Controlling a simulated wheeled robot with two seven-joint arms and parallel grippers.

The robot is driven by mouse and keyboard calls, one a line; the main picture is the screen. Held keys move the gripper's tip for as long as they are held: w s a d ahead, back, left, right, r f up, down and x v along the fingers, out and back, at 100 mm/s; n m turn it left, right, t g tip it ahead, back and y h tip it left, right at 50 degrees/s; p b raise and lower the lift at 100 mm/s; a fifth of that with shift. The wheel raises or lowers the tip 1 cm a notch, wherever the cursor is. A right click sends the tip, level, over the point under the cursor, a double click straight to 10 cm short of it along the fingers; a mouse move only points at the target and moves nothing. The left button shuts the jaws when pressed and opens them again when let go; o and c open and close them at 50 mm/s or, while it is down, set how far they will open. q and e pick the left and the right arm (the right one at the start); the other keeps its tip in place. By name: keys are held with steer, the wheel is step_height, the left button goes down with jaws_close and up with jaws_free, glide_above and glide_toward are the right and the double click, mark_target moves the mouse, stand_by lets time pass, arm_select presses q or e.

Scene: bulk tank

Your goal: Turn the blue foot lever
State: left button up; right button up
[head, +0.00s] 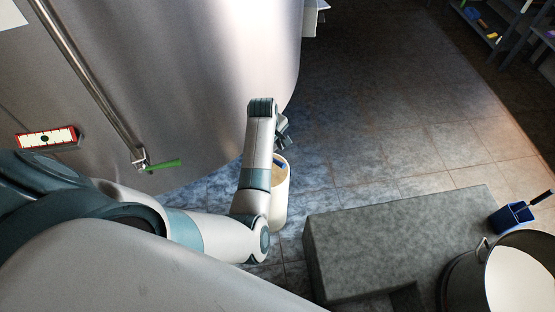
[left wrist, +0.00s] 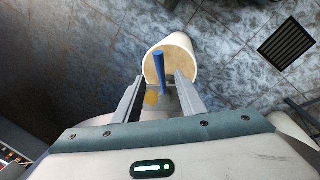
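The blue lever (left wrist: 159,68) is a slim blue bar in the left wrist view. It shows between the two fingers of my left gripper (left wrist: 158,84), with a gap on each side. The gripper is open, and its fingers do not appear to touch the bar. In the head view, my left gripper (head: 284,135) is beside the tank's lower right side. A small blue piece (head: 281,164) shows just below it, mostly hidden. The lever's mount is partly hidden by the gripper. My right gripper is not in view.
A cream cylinder (left wrist: 180,58) with a beige end is close behind the lever. The steel tank (head: 205,85) carries a pipe with a green handle (head: 165,164). A grey block (head: 395,235), a blue container (head: 511,217) and a pot (head: 455,280) are at right.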

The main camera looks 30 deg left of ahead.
mark_target(278, 162)
arm_select(q)
steer(key=f, duration=0.3)
steer(key=w+f, duration=0.1)
steer(key=f, duration=0.4)
steer(key=shift+w+d+f, duration=0.15)
steer(key=shift+w+f, duration=0.15)
steer(key=shift+f, duration=0.1)
jaws_close()
